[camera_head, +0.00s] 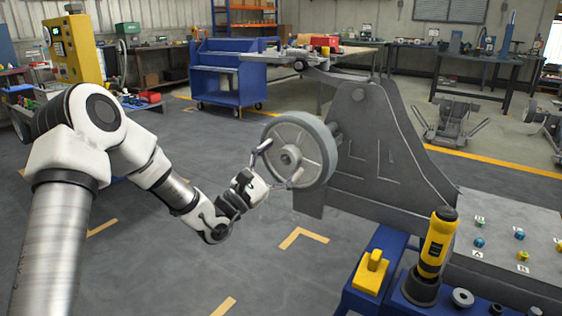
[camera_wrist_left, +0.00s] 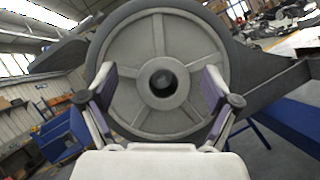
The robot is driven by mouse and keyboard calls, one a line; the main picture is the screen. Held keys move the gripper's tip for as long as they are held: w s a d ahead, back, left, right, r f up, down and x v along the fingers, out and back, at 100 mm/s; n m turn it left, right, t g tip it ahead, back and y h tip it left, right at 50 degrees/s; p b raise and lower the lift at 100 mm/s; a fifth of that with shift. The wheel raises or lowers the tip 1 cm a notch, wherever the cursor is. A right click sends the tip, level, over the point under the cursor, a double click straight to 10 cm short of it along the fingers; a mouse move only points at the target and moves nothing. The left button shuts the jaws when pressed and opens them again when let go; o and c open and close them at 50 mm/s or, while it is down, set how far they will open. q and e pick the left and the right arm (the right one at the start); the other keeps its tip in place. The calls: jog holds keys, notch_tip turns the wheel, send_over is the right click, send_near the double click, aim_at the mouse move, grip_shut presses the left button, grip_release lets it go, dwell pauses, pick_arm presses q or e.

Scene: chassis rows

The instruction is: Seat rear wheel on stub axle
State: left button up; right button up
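The grey spoked rear wheel (camera_head: 315,143) stands upright in front of the dark chassis plate (camera_head: 372,140). A round axle base (camera_head: 334,127) shows on the plate behind the wheel's right edge; the rest of the stub axle is hidden. In the left wrist view the wheel (camera_wrist_left: 160,35) faces me, with something dark and round inside the hub hole (camera_wrist_left: 163,83). How far the wheel is on the axle I cannot tell. My left gripper (camera_head: 279,165) is at the wheel's face, its fingers (camera_wrist_left: 160,92) spread either side of the hub with gaps. My right gripper is out of view.
A yellow-black tool (camera_head: 437,243) stands on a blue bench at the lower right, beside a grey panel (camera_head: 510,235) with coloured buttons. A blue cart (camera_head: 228,75) and workbenches stand behind. The floor left of the chassis is clear.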

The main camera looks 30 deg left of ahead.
pick_arm(q)
jog(key=shift+f, duration=0.25)
jog(key=v, duration=1.2)
jog(key=shift+r, duration=0.15)
